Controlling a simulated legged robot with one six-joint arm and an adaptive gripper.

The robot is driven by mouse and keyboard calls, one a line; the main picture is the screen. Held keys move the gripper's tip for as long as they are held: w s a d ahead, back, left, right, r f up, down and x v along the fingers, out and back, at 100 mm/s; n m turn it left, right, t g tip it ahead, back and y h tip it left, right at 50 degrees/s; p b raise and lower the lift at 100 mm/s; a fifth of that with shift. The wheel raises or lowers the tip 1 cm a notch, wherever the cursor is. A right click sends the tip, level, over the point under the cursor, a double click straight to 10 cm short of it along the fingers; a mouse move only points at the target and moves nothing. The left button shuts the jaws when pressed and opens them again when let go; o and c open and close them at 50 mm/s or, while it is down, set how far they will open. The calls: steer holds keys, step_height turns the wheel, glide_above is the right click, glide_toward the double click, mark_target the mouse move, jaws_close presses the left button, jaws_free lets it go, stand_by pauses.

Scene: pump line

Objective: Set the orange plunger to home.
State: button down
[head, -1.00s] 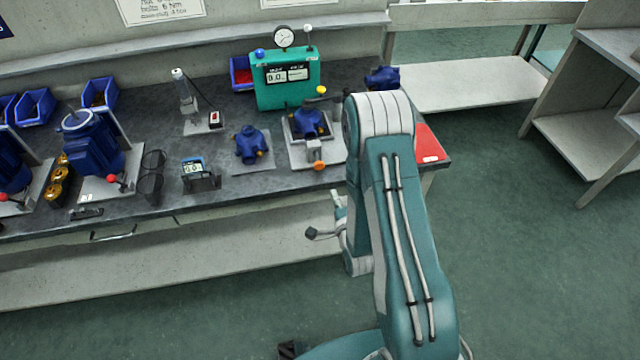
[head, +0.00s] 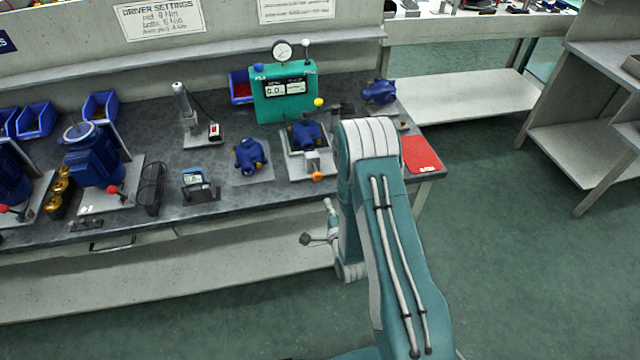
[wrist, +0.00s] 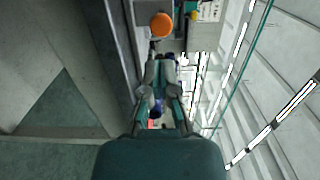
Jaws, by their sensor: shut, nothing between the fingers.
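The orange plunger (head: 318,176) shows as a round orange knob at the front of a pale fixture (head: 297,168) that holds a blue pump body (head: 306,134). In the wrist view the plunger (wrist: 161,24) is near the top, beyond the fingertips. My gripper (wrist: 160,62) is shut and empty, pointing toward the knob. The picture shows a small gap between them; whether they are apart in depth is hard to tell. In the head view my arm stands right of the fixture and hides part of the bench.
A green gauge box (head: 285,97) stands behind the fixture. A blue pump part (head: 250,155) on a plate and a small display (head: 195,180) lie to the left. A red mat (head: 421,154) is at the bench's right end. Open floor lies in front.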

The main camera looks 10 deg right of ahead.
mark_target(319, 178)
steer(key=w, duration=0.8)
steer(key=shift+w+a, duration=0.15)
steer(key=shift+w, duration=0.05)
steer(key=shift+w, duration=1.5)
